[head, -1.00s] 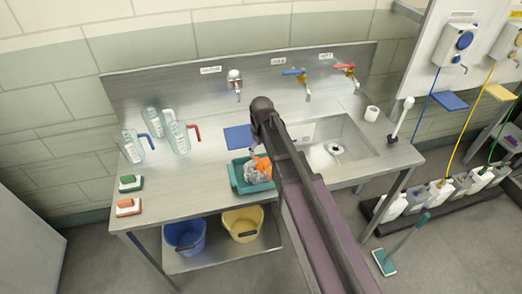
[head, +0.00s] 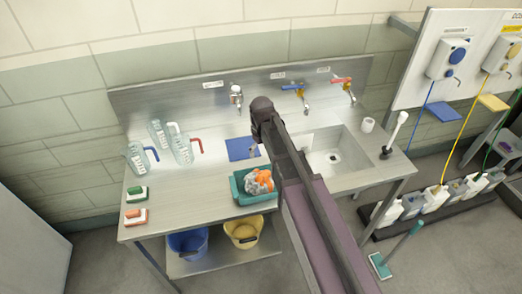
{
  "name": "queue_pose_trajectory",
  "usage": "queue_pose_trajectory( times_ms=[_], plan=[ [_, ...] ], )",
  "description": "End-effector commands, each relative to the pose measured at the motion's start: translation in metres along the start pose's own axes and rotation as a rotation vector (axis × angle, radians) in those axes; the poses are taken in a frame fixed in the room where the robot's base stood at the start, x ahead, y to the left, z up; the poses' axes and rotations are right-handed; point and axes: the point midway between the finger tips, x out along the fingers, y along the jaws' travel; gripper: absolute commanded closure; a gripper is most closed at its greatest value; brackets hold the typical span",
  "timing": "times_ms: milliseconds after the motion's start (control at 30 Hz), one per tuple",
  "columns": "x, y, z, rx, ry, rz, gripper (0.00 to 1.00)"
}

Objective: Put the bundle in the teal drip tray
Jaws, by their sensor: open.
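The bundle (head: 259,182), a crumpled grey and orange heap, lies in the teal drip tray (head: 240,194) on the steel counter. The arm hides the tray's right end. My gripper (head: 254,151) hangs below the arm's end, behind the tray and over the edge of the blue mat. It is small and partly hidden by my arm. It is open and apart from the bundle.
A sink (head: 345,150) is right of the tray. A blue mat (head: 241,148) lies behind the tray. Taps (head: 236,97) jut from the backsplash. Buckets (head: 244,231) sit below. The counter left of the tray is bare.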

Motion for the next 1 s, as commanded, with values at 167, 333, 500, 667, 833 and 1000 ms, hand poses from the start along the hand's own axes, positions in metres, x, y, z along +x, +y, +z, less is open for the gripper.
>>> queue_pose_trajectory(
  times_ms=[167,333,500,667,833,1000],
  plan=[
    [-0.003,0.0,0.0,0.0,0.0,0.0,0.0],
    [-0.002,0.0,0.0,0.0,0.0,0.0,0.0],
    [-0.002,0.0,0.0,0.0,0.0,0.0,0.0],
    [-0.002,0.0,0.0,0.001,0.0,0.0,0.0],
    [-0.003,0.0,0.0,0.001,0.0,0.0,0.0],
    [-0.003,0.005,0.013,0.032,0.0,0.0,0.0]
  ],
)
